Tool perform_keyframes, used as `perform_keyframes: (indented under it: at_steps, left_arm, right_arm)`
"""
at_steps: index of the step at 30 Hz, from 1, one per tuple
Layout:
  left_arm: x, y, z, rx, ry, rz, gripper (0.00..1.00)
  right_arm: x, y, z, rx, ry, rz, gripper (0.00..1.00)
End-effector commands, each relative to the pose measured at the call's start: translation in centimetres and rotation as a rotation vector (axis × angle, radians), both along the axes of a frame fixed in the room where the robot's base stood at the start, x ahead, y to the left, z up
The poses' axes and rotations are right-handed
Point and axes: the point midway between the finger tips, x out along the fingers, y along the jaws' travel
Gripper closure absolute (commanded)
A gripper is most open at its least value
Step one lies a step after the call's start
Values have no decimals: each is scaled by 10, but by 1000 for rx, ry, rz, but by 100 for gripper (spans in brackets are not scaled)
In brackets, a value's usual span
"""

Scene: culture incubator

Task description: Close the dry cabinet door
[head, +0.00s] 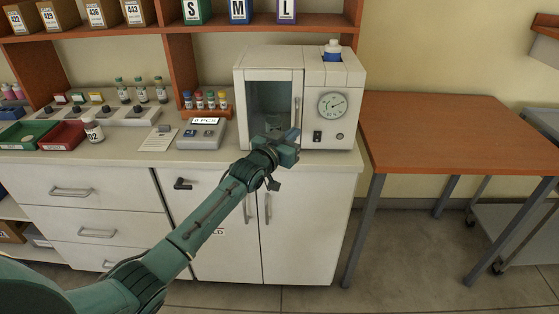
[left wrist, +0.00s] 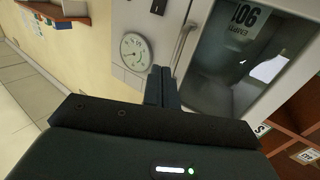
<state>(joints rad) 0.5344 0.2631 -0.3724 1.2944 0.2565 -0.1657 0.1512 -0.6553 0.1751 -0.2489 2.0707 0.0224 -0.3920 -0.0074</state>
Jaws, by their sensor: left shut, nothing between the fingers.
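The dry cabinet (head: 340,135) is a white box on the counter with a round gauge on its right part. Its door (head: 269,75) has a glass pane in a white frame and a vertical handle (head: 297,112) on the right side. The door looks flush or nearly flush; I cannot tell whether a small gap is left. My left gripper (head: 291,143) is in front of the cabinet's lower front, near the handle's lower end, shut and empty. In the left wrist view its shut fingers (left wrist: 161,87) lie beside the door handle (left wrist: 183,42), with the glass (left wrist: 235,65) beyond.
A blue-capped bottle (head: 332,50) stands on the cabinet. A scale (head: 202,134) and a rack of small bottles (head: 207,104) stand to its left. A bare brown table (head: 450,130) is to the right. A shelf with boxes (head: 190,20) is above.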

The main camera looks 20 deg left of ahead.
Motion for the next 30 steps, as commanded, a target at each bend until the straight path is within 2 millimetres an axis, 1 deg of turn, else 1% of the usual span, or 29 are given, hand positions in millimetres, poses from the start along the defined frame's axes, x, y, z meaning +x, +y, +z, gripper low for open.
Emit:
perform_keyframes:
  at_steps: [6, 12, 15, 20, 23, 26, 27, 29, 30]
  left_arm:
    - [-42, -4, -3, -3, 4, -2, 100]
    - [-77, -7, -2, -2, 5, -1, 100]
    - [-90, -8, -2, -1, 4, -1, 100]
    - [-102, -9, -5, 1, 11, -1, 100]
    - [-119, -12, -26, 7, 52, -4, 100]
    - [-155, -19, -68, 25, 135, -10, 100]
    - [-175, -22, -87, 32, 179, -14, 100]
    - [-208, -26, -115, 46, 245, -19, 100]
    - [-231, -29, -131, 54, 289, -22, 100]
  right_arm:
    - [-9, 0, -7, 1, 26, -6, 42]
    - [-6, 0, -6, 4, 18, -8, 42]
    - [-5, 0, -5, 5, 15, -8, 42]
    - [-5, 0, -4, 4, 13, -7, 42]
    - [-4, 0, -2, 5, 11, -7, 42]
    - [-4, 0, 0, 5, 10, -8, 42]
    - [-3, 0, 2, 5, 9, -8, 42]
    - [-3, 0, 3, 4, 10, -9, 42]
    - [-3, 0, 4, 4, 10, -8, 42]
